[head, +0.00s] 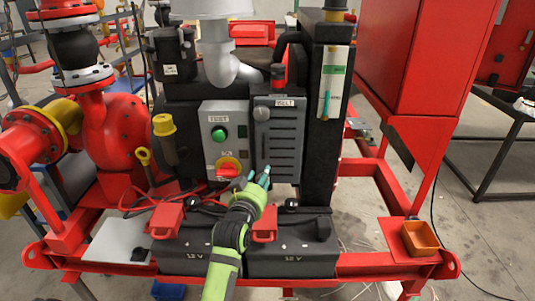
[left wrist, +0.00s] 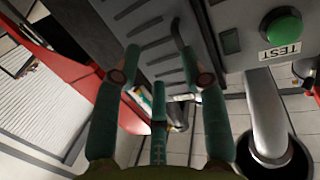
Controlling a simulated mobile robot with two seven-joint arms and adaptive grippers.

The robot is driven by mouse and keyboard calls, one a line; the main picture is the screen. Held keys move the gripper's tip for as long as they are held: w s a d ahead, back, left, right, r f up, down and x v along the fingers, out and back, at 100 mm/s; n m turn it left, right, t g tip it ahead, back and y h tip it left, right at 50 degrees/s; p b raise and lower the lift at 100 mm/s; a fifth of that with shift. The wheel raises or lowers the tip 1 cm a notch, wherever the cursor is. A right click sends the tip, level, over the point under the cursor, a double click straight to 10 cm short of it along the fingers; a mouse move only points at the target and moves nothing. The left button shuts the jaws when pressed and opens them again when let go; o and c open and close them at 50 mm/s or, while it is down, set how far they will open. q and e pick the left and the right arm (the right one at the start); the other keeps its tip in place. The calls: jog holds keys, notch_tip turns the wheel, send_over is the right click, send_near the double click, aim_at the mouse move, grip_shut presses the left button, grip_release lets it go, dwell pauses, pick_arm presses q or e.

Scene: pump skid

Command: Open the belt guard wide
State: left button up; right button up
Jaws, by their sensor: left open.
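The belt guard (head: 280,142) is a dark grey slotted panel with a "BELT" label and a round knob (head: 262,113) at its upper left. It stands upright, facing front, and looks closed; I cannot tell whether it is slightly ajar. My left gripper (head: 252,178) is at the guard's lower left edge, fingers pointing up, open with nothing between them. In the left wrist view, the slotted guard (left wrist: 152,50) lies beyond the spread fingers of the left gripper (left wrist: 168,40). Contact with the guard cannot be told. My right gripper is not in view.
A grey control box (head: 226,138) with a green button and red-yellow switch stands just left of the guard. A black post (head: 325,110) stands close on its right. Two 12 V batteries (head: 290,255) sit below. A red cabinet (head: 420,55) is farther right.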

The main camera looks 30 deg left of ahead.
aim_at(264, 151)
pick_arm(q)
jog(key=shift+n+t+y, duration=0.4)
jog(key=shift+t+y, duration=0.1)
jog(key=w+a+r, duration=0.1)
jog(key=w, duration=0.1)
jog(key=w+a+r, duration=0.1)
jog(key=w, duration=0.1)
jog(key=w+a+r+p, duration=0.1)
jog(key=w, duration=0.1)
jog(key=shift+w+a, duration=0.15)
jog(key=shift+a, duration=0.1)
jog(key=shift+w+a, duration=0.2)
jog(key=shift+w, duration=0.45)
jog(key=shift+c, duration=0.4)
grip_shut()
